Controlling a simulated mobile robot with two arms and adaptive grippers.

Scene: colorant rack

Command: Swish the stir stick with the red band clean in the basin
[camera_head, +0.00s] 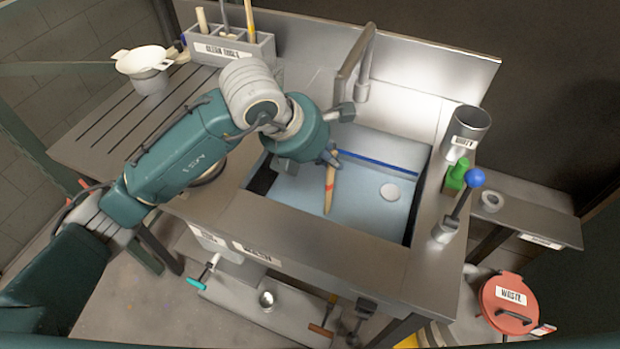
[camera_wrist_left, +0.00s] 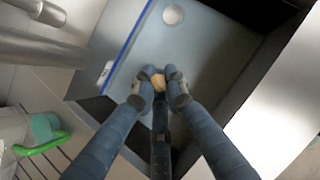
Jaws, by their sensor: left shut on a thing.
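The stir stick (camera_head: 329,193) is a wooden stick with a red band around its middle. My left gripper (camera_head: 333,160) is shut on its upper end and holds it steeply, slightly tilted, over the basin (camera_head: 375,205). The stick's lower end is at or above the pale blue basin surface; I cannot tell whether it touches. In the left wrist view the stick's end (camera_wrist_left: 158,81) shows between the closed fingertips (camera_wrist_left: 160,84), with the basin (camera_wrist_left: 205,55) below. My right gripper is not in view.
A faucet (camera_head: 358,65) stands behind the basin. A grey tool rack (camera_head: 229,45) is at the back left. A red-lidded waste bin (camera_head: 508,303) stands lower right.

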